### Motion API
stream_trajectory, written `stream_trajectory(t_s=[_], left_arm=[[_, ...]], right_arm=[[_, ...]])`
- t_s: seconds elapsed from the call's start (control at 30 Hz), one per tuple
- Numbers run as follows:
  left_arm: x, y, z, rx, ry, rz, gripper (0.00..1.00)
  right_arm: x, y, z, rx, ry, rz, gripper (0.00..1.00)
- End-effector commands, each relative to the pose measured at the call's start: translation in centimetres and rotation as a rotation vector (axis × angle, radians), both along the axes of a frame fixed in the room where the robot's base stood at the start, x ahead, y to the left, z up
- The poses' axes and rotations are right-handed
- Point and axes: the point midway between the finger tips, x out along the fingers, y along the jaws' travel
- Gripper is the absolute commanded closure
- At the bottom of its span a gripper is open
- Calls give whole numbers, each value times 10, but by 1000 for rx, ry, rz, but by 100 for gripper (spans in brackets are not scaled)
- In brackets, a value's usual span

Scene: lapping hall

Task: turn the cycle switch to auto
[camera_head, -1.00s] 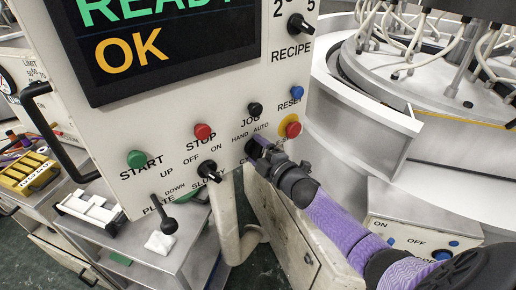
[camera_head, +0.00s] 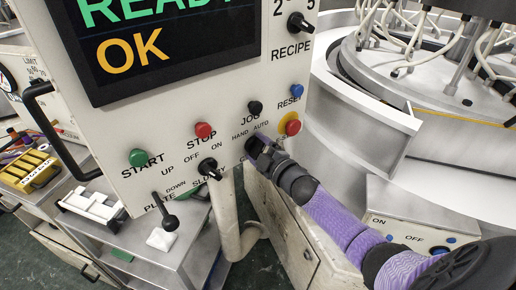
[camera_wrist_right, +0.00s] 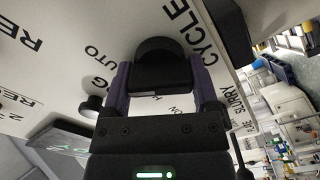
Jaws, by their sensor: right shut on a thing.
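The cycle switch is a black round knob (camera_wrist_right: 158,72) on the white control panel (camera_head: 110,125), under the HAND and AUTO labels. In the wrist view it sits between the two purple fingers of my right gripper (camera_wrist_right: 162,88), with the CYCLE lettering to the right and part of AUTO to the left. My right gripper (camera_head: 264,152) also shows in the head view, shut on the knob at the panel's lower right and hiding most of it. Which label the switch points to cannot be told. My left gripper is not in view.
Close by on the panel are the emergency button (camera_head: 292,124), black JOG button (camera_head: 255,107), red STOP button (camera_head: 204,130), slurry switch (camera_head: 209,168) and plate lever (camera_head: 168,221). A pale pipe (camera_head: 229,215) runs below. The lapping machine (camera_head: 350,120) stands at right.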

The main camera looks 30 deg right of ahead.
Motion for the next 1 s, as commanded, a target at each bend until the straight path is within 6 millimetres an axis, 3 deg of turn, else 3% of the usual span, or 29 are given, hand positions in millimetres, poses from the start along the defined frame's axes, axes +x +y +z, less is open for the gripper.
stream_trajectory(t_s=[0.03, 0.07, 0.13, 0.47, 0.8, 1.0], left_arm=[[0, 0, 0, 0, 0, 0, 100], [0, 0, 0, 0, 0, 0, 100], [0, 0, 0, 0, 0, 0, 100], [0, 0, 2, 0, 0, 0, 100], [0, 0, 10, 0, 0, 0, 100], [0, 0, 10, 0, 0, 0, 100]], right_arm=[[0, 0, -1, 4, 3, -1, 82], [0, 0, -1, 4, 3, -1, 17], [0, 0, -1, 3, 3, -1, 2], [-7, -1, -1, 2, 2, 0, 0], [-74, -7, -1, 1, 6, 0, 0], [-98, -10, -1, 2, 2, 0, 0]])
